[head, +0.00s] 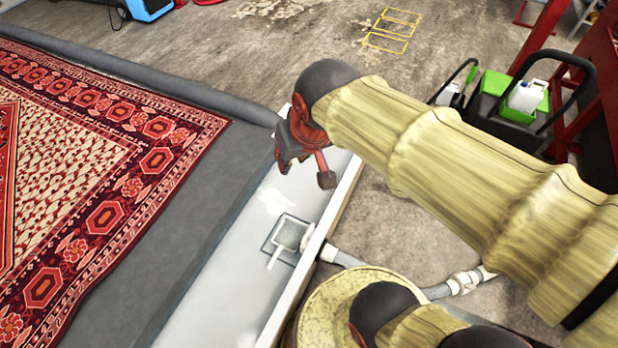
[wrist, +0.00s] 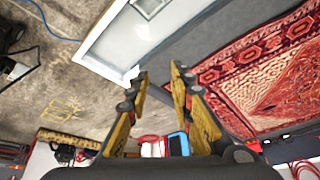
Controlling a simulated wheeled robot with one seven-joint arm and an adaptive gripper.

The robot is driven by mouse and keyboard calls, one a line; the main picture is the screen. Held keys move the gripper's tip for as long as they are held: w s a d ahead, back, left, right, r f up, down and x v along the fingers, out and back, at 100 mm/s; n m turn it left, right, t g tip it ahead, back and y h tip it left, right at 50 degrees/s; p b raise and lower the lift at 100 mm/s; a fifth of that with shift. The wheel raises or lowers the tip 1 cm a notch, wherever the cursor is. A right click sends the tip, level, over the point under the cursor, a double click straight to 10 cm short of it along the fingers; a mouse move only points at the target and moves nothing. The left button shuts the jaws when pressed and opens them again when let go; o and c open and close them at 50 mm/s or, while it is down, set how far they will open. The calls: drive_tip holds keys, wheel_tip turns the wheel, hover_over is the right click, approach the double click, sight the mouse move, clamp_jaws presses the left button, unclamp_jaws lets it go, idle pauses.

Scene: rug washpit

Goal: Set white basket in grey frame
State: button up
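The white basket (head: 290,234) is a small square piece with a pale handle, in the white trough in the head view. It lies within the outline of the square grey frame (head: 268,246); I cannot tell whether it is seated flush. In the wrist view, part of the basket and frame area (wrist: 150,5) shows at the top edge, cut off. My gripper (head: 304,172) is above the trough, farther along it than the basket and apart from it. Its fingers (wrist: 160,75) are spread with nothing between them.
The white trough (head: 230,290) runs between a grey ledge (head: 190,225) with a red patterned rug (head: 110,130) and a concrete floor. A pale pipe (head: 345,258) leaves its right side. A black and green cart (head: 500,105) stands at the upper right.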

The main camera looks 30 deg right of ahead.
drive_tip(key=s+n, duration=0.1)
drive_tip(key=s, duration=0.5)
drive_tip(key=shift+s+r+t, duration=0.15)
drive_tip(key=shift+s+t, duration=0.1)
drive_tip(key=shift+t, duration=0.05)
drive_tip(key=shift+a, duration=0.1)
